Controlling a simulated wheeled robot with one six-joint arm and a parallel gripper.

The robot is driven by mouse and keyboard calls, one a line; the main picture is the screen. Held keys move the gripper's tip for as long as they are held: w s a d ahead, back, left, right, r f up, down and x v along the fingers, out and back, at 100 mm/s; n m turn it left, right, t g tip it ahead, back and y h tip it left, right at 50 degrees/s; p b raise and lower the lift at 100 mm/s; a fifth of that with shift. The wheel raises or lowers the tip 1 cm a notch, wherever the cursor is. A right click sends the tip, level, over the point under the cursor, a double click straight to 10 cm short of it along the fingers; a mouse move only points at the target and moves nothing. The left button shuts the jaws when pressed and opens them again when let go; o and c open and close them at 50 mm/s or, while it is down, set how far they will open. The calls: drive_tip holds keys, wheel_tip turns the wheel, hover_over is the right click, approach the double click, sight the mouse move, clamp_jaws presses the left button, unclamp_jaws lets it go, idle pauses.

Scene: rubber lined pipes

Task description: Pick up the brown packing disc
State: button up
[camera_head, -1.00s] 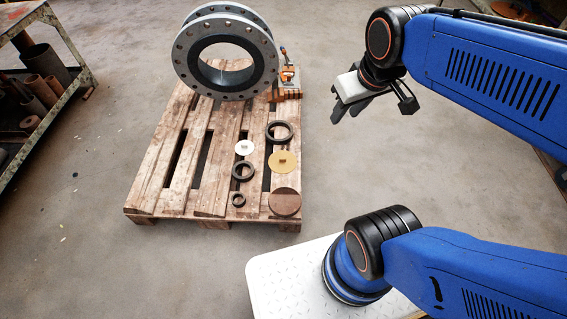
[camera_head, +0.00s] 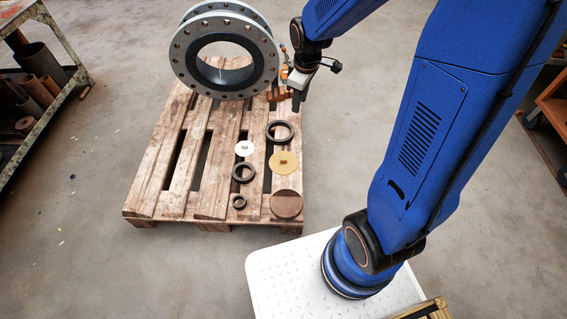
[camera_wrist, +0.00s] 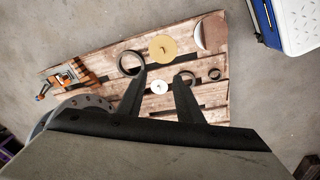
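The brown packing disc (camera_head: 286,204) lies flat at the near right corner of the wooden pallet (camera_head: 160,190). In the wrist view the disc (camera_wrist: 211,33) is near the pallet's upper right end. My gripper (camera_head: 296,106) is above the far right part of the pallet, by the big flange and well away from the disc. In the wrist view its two fingers (camera_wrist: 160,76) stand apart with nothing between them, so it is open and empty.
A tan disc (camera_head: 284,162), a white disc (camera_head: 244,148) and several dark rings (camera_head: 280,132) lie near the brown disc. A large flanged pipe (camera_head: 180,65) stands at the pallet's back, with an orange clamp-like tool (camera_head: 284,72) beside it. A rack of pipes (camera_head: 45,90) is at left.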

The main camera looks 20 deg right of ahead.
drive_tip(key=w+a+f+n+g, duration=0.1)
drive_tip(key=w+f+n, duration=0.15)
drive_tip(key=f, duration=0.35)
drive_tip(key=w+a+f+n, duration=0.1)
drive_tip(key=w+f, duration=0.2)
drive_tip(key=f, duration=0.3)
drive_tip(key=n, duration=0.2)
hover_over(284, 159)
wheel_tip(284, 159, down, 12)
drive_tip(key=shift+g, duration=0.4)
wheel_tip(284, 159, down, 12)
drive_tip(key=shift+w+a+r, duration=0.1)
drive_tip(key=shift+w+r, duration=0.05)
drive_tip(key=shift+r, duration=0.05)
drive_tip(key=shift+f, duration=2.6)
clamp_jaws()
